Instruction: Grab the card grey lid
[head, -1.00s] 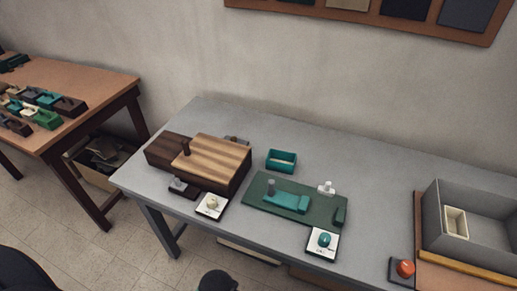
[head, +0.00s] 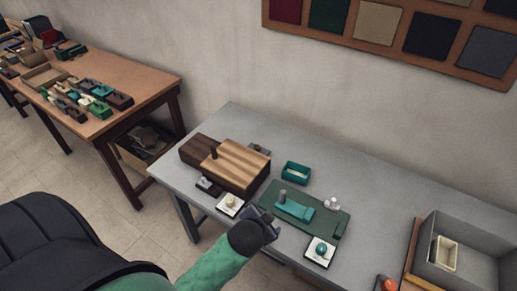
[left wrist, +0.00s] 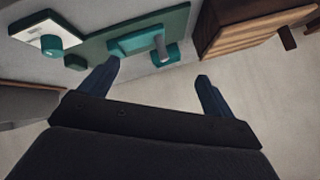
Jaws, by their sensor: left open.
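My left gripper (head: 264,222) is open and empty at the front edge of the table; its two spread fingers show in the left wrist view (left wrist: 160,80). Beyond it a teal block (head: 295,209) with a grey peg (head: 283,196) lies on a green mat (head: 324,227). In the left wrist view the teal block (left wrist: 135,42) and peg (left wrist: 161,47) show ahead of the fingers, apart from them. A small dark piece with a grey knob (head: 206,184) sits before the wooden box. I cannot tell which piece is the card grey lid. My right gripper is out of view.
A dark wooden box with a striped top (head: 240,166) stands at the left. Near the front edge lie a white card with a cream knob (head: 230,205) and one with a teal knob (head: 320,250).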

